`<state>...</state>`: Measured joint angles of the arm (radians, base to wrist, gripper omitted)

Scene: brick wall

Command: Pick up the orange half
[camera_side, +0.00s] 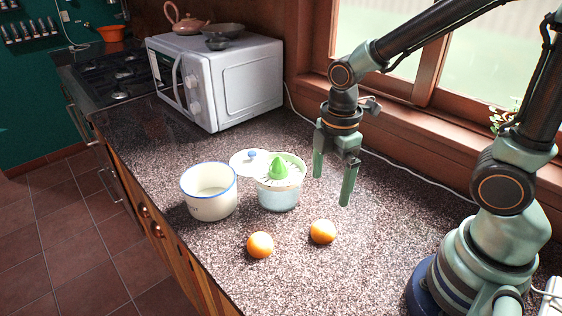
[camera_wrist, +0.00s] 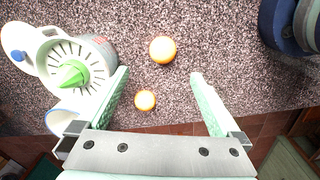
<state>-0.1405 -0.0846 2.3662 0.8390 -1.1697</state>
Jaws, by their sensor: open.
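Two small orange fruits lie on the speckled counter. The right one (camera_side: 323,232) is nearer my base, and it shows as the upper one in the wrist view (camera_wrist: 162,50). The left one (camera_side: 260,245) is nearer the counter's front edge and is the lower one in the wrist view (camera_wrist: 145,100). Both look rounded from these views; I cannot tell which is a cut half. My gripper (camera_side: 332,190) is open and empty, pointing down above the counter behind the fruits. In the wrist view its fingers (camera_wrist: 160,75) are spread wide, with both fruits showing between them.
A juicer with a green cone (camera_side: 278,168) stands left of my gripper, with a white pot (camera_side: 209,205) beside it and a white lid (camera_side: 249,162) behind. A microwave (camera_side: 218,85) stands further back. The counter around the fruits is clear; its front edge is near.

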